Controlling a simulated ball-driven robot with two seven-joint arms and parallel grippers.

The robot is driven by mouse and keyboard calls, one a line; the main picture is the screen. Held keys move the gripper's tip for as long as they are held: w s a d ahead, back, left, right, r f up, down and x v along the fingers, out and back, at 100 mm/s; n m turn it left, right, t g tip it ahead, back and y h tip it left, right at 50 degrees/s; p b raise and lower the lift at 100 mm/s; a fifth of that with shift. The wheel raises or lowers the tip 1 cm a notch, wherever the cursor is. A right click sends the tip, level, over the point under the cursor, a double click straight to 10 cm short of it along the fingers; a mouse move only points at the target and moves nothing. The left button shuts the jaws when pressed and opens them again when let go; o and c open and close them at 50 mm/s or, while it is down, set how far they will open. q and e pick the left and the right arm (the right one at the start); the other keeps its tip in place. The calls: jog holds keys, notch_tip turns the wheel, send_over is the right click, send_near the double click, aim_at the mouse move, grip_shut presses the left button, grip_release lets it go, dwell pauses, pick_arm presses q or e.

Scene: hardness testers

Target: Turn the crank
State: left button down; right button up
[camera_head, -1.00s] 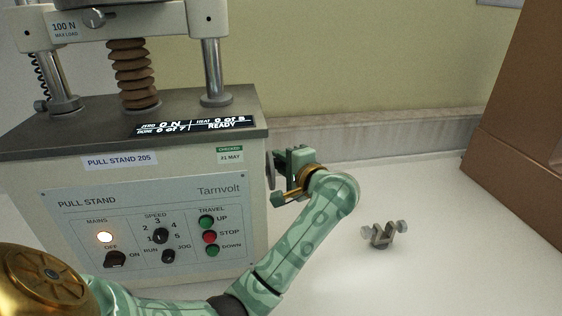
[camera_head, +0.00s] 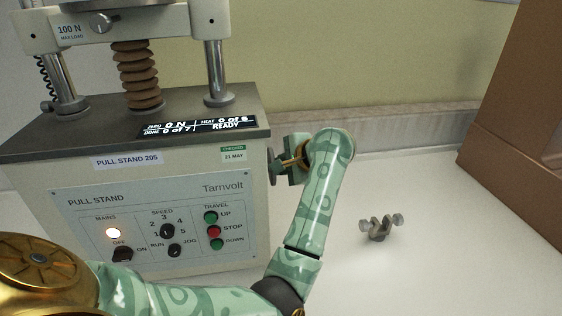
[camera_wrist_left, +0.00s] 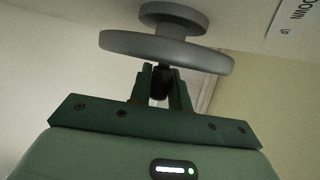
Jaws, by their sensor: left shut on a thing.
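The crank is a grey disc (camera_wrist_left: 166,51) on a hub, with a dark handle (camera_wrist_left: 161,83) sticking out of it, in the left wrist view. In the head view the disc (camera_head: 271,161) shows edge-on at the right side of the pull stand (camera_head: 150,215). My left gripper (camera_wrist_left: 161,88) is shut on the dark handle, its two green fingers on either side of it. In the head view my left gripper (camera_head: 284,162) is beside the stand, partly hidden by my own wrist. My right gripper is not in view.
The stand's display (camera_head: 196,127) reads READY, 0 N, and the mains lamp (camera_head: 113,232) is lit. A small metal clamp with two knobs (camera_head: 380,228) lies on the white bench to the right. A brown box (camera_head: 515,110) stands at the far right. Bench between them is clear.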

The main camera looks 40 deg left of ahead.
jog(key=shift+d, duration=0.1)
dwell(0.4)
pick_arm(q)
jog(key=c, duration=1.3)
grip_release()
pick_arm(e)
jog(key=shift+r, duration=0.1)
pick_arm(q)
jog(key=p+v, duration=0.4)
jog(key=v, duration=1.2)
jog(key=shift+r, duration=0.25)
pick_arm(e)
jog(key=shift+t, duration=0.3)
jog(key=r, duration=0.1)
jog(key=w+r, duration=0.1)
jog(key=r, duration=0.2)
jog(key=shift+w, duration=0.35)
